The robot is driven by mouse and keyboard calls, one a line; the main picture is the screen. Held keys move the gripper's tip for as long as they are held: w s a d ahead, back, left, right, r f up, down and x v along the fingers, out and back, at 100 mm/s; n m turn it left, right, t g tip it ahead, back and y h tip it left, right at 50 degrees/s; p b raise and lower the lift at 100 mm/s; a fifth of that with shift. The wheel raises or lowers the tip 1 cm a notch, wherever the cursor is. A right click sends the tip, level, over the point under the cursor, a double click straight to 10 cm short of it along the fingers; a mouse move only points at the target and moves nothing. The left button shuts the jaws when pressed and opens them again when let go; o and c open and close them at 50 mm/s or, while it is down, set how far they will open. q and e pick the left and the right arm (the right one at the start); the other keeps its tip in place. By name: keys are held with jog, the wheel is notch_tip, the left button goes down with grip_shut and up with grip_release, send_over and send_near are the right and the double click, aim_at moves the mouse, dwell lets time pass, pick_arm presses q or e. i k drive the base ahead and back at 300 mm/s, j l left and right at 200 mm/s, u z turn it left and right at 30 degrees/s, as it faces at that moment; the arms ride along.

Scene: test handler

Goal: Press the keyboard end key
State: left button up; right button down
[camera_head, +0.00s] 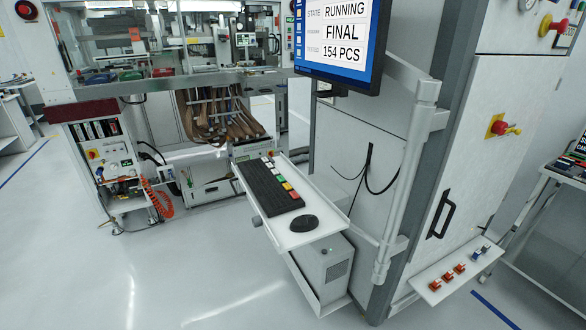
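A black keyboard (265,187) lies on a white tray (289,240) that sticks out from the machine, in the middle of the head view. Its right side carries a few coloured keys, among them green, yellow and red ones. The end key is too small to tell apart from the other keys. A round black mouse or pad (304,223) lies on the tray at the keyboard's near end. Neither of my grippers shows in the head view.
A monitor (340,40) reading "RUNNING" hangs above the tray. A pale vertical post (405,180) and the machine cabinet (480,120) stand to the right. A small shelf with red parts (446,282) is low at right. The floor left of the tray is clear.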

aim_at(294, 194)
jog(key=i+j+z, duration=0.1)
jog(key=i+j, duration=0.2)
jog(key=i+j+z, duration=0.1)
jog(key=i+j, duration=0.2)
jog(key=i+j+z, duration=0.1)
jog(key=i+j, duration=0.15)
jog(key=j, duration=0.25)
jog(key=i+j+z, duration=0.1)
jog(key=i+j, duration=0.2)
jog(key=j, duration=0.15)
